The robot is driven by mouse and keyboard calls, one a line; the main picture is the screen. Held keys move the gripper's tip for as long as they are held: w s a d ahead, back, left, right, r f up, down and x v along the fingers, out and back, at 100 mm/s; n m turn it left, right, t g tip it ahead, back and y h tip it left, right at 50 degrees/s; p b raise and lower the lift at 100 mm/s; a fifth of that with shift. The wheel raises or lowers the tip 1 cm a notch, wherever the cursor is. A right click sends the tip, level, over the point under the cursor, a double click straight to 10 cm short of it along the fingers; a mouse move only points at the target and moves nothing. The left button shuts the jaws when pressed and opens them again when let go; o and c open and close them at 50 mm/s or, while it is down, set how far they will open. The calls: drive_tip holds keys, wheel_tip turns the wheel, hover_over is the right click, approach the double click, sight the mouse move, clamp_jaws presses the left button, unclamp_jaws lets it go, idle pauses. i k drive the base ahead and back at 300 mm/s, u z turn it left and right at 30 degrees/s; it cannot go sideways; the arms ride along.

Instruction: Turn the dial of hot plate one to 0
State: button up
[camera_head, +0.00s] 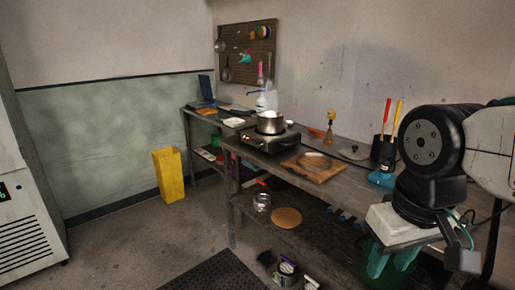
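A black hot plate (262,149) stands on the long workbench in the head view, with a silver pot (270,124) on top. Its front face is turned towards the room. A small pale mark on that face may be the dial, but it is too small to make out or read. I see no label showing which hot plate this is. My gripper (390,268) hangs at the lower right, with its green fingers pointing down and a gap between them. It looks open and empty, well to the right of the hot plate and apart from it.
A wooden board (315,171) lies right of the hot plate on the workbench (350,191). A dark holder (384,152) with red and yellow handles stands farther right. A yellow bin (169,174) stands on the floor. A dark mat (222,272) lies in front on open floor.

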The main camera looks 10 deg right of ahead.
sight(260, 145)
drive_tip(key=u, duration=0.25)
drive_tip(key=i, duration=1.95)
drive_tip(key=z, duration=0.45)
